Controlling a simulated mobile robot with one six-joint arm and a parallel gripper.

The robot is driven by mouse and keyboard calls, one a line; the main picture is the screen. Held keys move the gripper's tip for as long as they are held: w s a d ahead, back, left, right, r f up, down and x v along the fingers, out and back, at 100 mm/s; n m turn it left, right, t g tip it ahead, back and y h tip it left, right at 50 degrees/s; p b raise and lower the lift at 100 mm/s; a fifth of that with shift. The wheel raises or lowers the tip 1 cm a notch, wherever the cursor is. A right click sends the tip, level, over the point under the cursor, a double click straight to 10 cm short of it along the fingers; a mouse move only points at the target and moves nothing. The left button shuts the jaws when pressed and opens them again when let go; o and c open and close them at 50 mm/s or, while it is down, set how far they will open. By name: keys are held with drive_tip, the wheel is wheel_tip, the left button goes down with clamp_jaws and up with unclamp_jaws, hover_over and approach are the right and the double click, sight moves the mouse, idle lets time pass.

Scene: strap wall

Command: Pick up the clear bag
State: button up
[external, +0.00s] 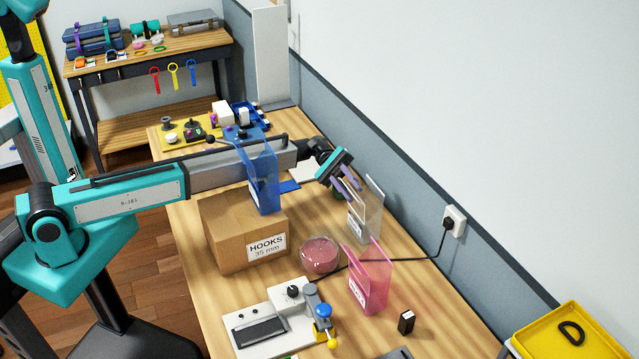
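The clear bag (361,227) stands open and upright on the wooden table, near the wall, with a pale label low on its front. My gripper (349,186) is at the upper left of the clear bag, tilted down toward its rim. Its two purple fingers appear apart, with nothing clearly between them. I cannot tell whether a finger touches the bag. Part of the bag's left edge is hidden behind the fingers.
A pink bag (370,283) and a round pink dish (320,254) stand nearer the camera. A blue bag (264,184) is beside my arm above the cardboard box (232,232). A black cable runs to the wall socket (453,222). A device (268,325) sits at the front.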

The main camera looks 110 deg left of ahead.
drive_tip(key=shift+x, duration=0.8)
drive_tip(key=shift+c, duration=0.2)
clamp_jaws()
